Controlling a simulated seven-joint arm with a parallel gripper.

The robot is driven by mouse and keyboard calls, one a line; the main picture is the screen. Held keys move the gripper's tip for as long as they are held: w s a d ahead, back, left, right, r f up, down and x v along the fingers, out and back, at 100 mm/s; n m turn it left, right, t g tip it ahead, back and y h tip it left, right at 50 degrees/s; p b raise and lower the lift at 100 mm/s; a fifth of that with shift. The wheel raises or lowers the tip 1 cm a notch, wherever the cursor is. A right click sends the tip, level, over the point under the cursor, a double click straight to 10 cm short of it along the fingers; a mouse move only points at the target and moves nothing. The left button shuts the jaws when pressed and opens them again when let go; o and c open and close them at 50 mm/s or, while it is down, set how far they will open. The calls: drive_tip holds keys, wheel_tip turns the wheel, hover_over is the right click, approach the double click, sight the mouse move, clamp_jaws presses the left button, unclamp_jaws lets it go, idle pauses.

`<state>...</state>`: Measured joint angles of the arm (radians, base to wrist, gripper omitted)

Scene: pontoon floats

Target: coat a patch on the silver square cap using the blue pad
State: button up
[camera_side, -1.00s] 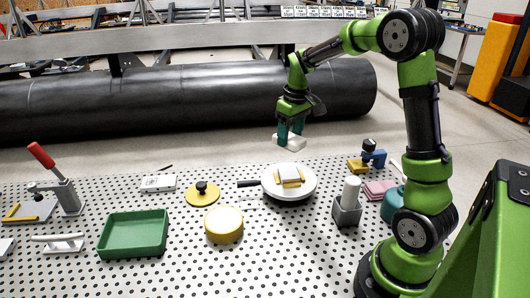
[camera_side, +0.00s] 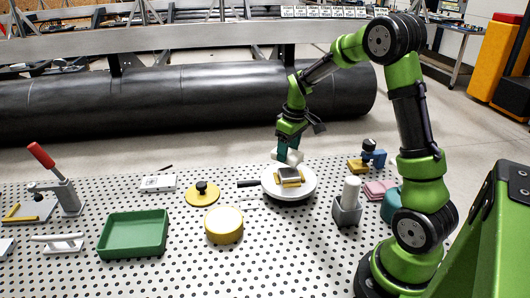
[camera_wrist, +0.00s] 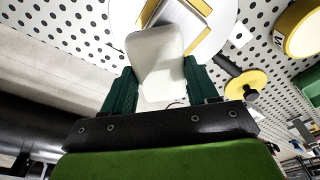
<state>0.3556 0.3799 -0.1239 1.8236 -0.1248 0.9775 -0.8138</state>
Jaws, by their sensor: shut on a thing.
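My gripper (camera_side: 288,150) is shut on an off-white block with rounded corners (camera_side: 293,158). In the wrist view the block (camera_wrist: 156,62) sits between the green fingers of my gripper (camera_wrist: 160,84). No blue shows on the block; its underside is hidden. A square piece with a pale silvery top and yellow edges (camera_side: 290,177), likely the silver square cap, lies on a round white plate (camera_side: 303,189). In the wrist view it (camera_wrist: 187,18) is partly hidden behind the block. The block is just above and behind it; I cannot tell whether they touch.
A black handle (camera_side: 248,184) sticks out left of the plate. A yellow disc with a black knob (camera_side: 202,193), a yellow round tub (camera_side: 224,226) and a green tray (camera_side: 134,233) stand left. A grey holder with a white cylinder (camera_side: 348,208) and a blue-and-black item (camera_side: 375,157) stand right.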

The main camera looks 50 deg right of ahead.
drive_tip(key=shift+f, duration=0.5)
drive_tip(key=shift+s+a+f, duration=0.35)
drive_tip(key=shift+f, duration=0.15)
drive_tip(key=shift+s+a, duration=2.1)
drive_tip(key=shift+a, duration=0.05)
drive_tip(key=shift+w+d+f, duration=0.1)
drive_tip(key=shift+w+d, duration=2.4)
drive_tip(key=shift+d, duration=0.05)
drive_tip(key=shift+r, duration=4.1)
